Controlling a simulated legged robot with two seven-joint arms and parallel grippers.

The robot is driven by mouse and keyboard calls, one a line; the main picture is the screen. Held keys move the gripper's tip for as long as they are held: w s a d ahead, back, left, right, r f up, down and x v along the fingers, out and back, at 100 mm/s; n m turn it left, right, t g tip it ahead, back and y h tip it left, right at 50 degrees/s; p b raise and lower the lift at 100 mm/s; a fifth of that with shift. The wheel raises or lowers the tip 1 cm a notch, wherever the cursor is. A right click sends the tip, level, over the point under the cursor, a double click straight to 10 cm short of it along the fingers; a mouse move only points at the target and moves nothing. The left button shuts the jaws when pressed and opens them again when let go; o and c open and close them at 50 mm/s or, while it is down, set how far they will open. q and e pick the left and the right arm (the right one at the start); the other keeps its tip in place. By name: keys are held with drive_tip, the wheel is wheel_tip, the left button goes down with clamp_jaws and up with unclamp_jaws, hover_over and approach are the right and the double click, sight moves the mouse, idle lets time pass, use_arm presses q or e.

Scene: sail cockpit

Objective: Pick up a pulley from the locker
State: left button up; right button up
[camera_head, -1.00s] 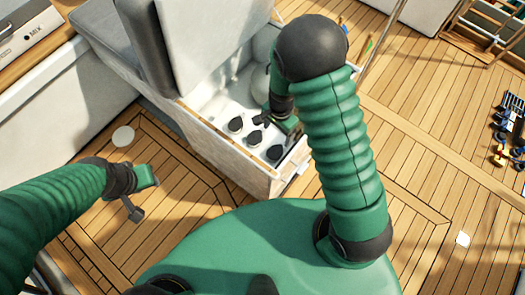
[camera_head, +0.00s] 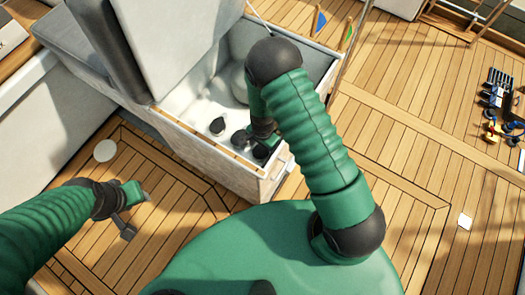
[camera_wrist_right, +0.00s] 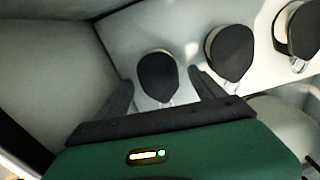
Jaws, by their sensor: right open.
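The open locker (camera_head: 174,138) is a white-lined bin with a wooden rim. Three dark, rounded pulleys stand in a row on its light floor: one at the left (camera_head: 217,125), one in the middle (camera_head: 238,138) and one nearest the front corner (camera_head: 260,152). My right gripper (camera_wrist_right: 160,78) reaches down into the locker, open. In the right wrist view the nearest pulley (camera_wrist_right: 157,74) shows between its fingertips, with nothing gripped; contact cannot be told. The other two (camera_wrist_right: 230,52) (camera_wrist_right: 298,28) lie off to the right. My left gripper (camera_head: 140,195) hangs over the deck, its jaws unclear.
A raised grey seat lid (camera_head: 172,40) stands behind the locker at the left. The locker's walls are close around my right gripper. Blue and yellow gear (camera_head: 497,110) lies on the deck at the right. The wooden deck (camera_head: 400,120) between is largely clear.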

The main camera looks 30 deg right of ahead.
drive_tip(key=shift+a+r, duration=0.15)
drive_tip(key=shift+c, duration=0.5)
drive_tip(key=shift+a, duration=0.15)
drive_tip(key=c, duration=0.5)
drive_tip(key=shift+d, duration=0.2)
drive_tip(key=c, duration=0.9)
drive_tip(key=shift+c, duration=0.5)
drive_tip(key=shift+r, duration=0.1)
